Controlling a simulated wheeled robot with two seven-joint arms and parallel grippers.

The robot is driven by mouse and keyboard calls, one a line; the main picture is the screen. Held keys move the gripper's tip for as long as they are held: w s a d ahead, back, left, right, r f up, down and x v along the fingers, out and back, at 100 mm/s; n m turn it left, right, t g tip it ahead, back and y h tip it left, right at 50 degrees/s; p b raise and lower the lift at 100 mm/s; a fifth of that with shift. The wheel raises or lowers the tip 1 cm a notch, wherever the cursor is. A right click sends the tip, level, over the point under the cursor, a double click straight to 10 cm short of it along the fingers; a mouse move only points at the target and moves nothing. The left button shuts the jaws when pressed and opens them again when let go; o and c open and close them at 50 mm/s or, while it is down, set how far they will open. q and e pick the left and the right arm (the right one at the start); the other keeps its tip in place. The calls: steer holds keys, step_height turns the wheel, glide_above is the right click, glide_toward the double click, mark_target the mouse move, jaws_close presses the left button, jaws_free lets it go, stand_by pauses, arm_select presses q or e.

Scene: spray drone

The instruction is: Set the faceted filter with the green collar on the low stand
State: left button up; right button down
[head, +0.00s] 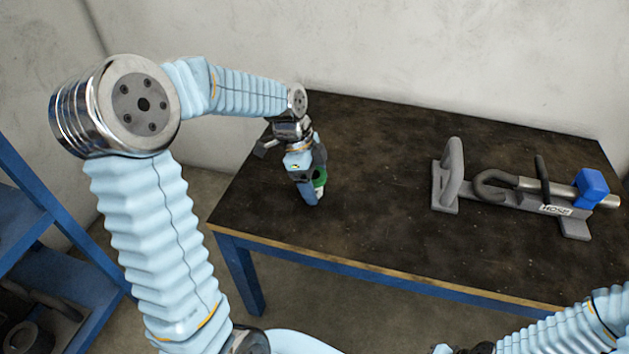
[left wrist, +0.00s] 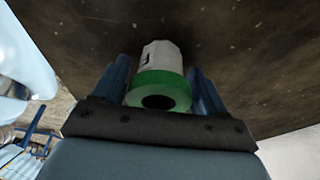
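My left gripper (head: 312,195) points down over the left part of the table, its blue fingers low near the tabletop. In the left wrist view, the filter (left wrist: 162,56) has a pale faceted body and a green collar (left wrist: 160,90) with a dark round hole facing the camera. The fingers (left wrist: 160,85) lie close against both sides of the collar, shut on it. In the head view only a bit of the green collar (head: 320,178) shows beside the fingers. Whether the filter touches the table is hidden. I cannot make out a low stand for it.
The dark table (head: 370,230) has a blue frame and is bare in its middle. At the right lies a grey rack (head: 540,207) labelled HOSE, with a grey hook and a blue block (head: 591,186). A blue shelf (head: 40,230) stands at the left. A wall rises behind the table.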

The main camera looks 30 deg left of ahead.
arm_select(q)
steer(key=shift+o, duration=1.2)
steer(key=p+v, duration=0.1)
steer(key=v, duration=1.1)
steer(key=shift+r, duration=0.1)
